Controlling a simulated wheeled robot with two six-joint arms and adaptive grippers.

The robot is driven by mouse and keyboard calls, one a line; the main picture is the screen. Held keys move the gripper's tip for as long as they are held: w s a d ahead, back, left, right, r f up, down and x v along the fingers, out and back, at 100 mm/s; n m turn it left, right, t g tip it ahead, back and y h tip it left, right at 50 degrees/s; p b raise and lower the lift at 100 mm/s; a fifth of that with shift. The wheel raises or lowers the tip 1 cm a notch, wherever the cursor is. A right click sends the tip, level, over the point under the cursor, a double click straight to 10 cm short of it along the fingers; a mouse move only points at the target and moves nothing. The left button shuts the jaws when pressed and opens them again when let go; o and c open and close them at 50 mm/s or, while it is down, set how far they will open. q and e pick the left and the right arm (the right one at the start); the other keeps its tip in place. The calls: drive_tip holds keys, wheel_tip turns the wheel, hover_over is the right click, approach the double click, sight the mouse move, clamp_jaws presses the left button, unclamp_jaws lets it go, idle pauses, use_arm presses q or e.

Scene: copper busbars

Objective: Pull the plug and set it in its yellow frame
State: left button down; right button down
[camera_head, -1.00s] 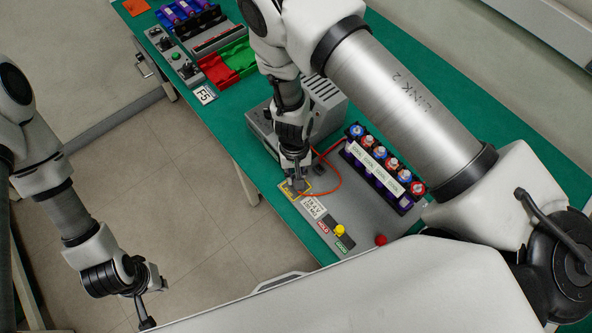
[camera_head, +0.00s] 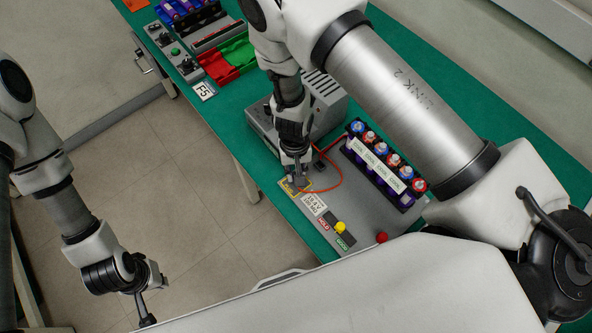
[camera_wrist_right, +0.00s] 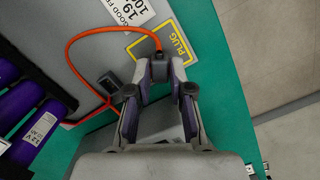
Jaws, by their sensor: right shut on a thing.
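The plug (camera_wrist_right: 159,70) is a small dark grey block with an orange cable (camera_wrist_right: 99,33) leaving it. My right gripper (camera_wrist_right: 159,78) is shut on it, with one finger on each side. The plug is at the yellow frame (camera_wrist_right: 189,47) marked PLUG, over its inner edge in the wrist view; whether it rests on the board is unclear. In the head view my right gripper (camera_head: 298,181) points down at the yellow frame (camera_head: 285,186) and hides most of the plug. My left gripper (camera_head: 146,306) hangs over the floor, away from the board; its fingers are too unclear to read.
A rack of capped cells (camera_head: 383,165) stands on the grey board (camera_head: 365,222), right of the frame. A grey vented box (camera_head: 327,108) stands behind my right gripper. A yellow button (camera_head: 341,228) and a red button (camera_head: 381,237) are near the front. Red and green bins (camera_head: 218,68) are farther back.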

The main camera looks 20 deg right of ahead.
drive_tip(key=shift+f, duration=0.1)
drive_tip(key=shift+f+b, duration=0.45)
drive_tip(key=shift+b, duration=0.05)
drive_tip(key=shift+f, duration=0.2)
drive_tip(key=c, duration=1)
unclamp_jaws()
drive_tip(key=shift+o, duration=0.2)
drive_tip(key=shift+r, duration=0.15)
wheel_tip(320, 180, up, 6)
drive_tip(key=p, duration=0.4)
drive_tip(key=shift+p, duration=0.3)
drive_tip(key=shift+s, duration=0.1)
